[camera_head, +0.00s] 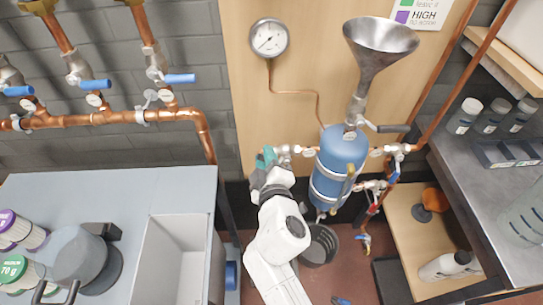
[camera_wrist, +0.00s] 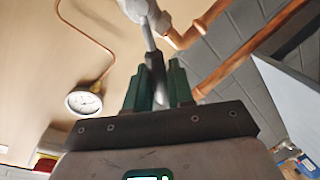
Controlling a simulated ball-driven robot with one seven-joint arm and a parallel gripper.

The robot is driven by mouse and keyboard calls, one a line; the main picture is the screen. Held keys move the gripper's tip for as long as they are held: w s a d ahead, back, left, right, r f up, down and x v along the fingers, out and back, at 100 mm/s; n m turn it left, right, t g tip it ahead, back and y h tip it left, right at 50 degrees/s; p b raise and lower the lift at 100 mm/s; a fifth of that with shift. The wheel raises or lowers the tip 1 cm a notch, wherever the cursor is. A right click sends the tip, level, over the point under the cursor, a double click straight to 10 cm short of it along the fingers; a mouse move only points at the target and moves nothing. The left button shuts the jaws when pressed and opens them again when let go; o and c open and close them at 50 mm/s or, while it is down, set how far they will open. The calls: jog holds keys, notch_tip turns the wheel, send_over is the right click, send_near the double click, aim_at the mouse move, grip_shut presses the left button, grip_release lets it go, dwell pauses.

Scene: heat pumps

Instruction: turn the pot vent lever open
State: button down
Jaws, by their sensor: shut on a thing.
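The blue pot (camera_head: 342,160) stands strapped against the wooden panel, with a metal funnel (camera_head: 380,45) above it. My gripper (camera_head: 266,158) is left of the pot, by a valve (camera_head: 284,150) on its side pipe; the gripper hides most of that valve's lever. In the wrist view my gripper (camera_wrist: 157,85) is shut on a grey lever (camera_wrist: 149,38), its green fingers on either side of it. The lever runs up to a pale valve body (camera_wrist: 146,10). No label shows it as the vent lever. Another lever (camera_head: 392,128) is below the funnel.
A gauge (camera_head: 269,37) hangs on the panel above my gripper, with a thin copper tube. Copper pipes with blue-handled valves (camera_head: 95,85) run at left. A dark bucket (camera_head: 321,244) stands below the pot. A shelf bench is at right.

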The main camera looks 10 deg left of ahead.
jog(key=f+n, duration=0.1)
jog(key=a+f+n+h+b, duration=0.1)
jog(key=n, duration=0.1)
jog(key=shift+s, duration=0.15)
jog(key=shift+s+a+f+n+h+b, duration=0.15)
jog(key=shift+f+n+h+b, duration=0.15)
jog(key=shift+f+n, duration=0.35)
jog(key=shift+w+a+f+n+h+b, duration=0.15)
jog(key=shift+f+n+b, duration=0.25)
jog(key=shift+n, duration=0.45)
jog(key=shift+s+d, duration=0.1)
jog(key=c, duration=1.1)
grip_release()
jog(key=shift+c, duration=0.2)
jog(key=v, duration=1)
jog(key=shift+s, duration=0.4)
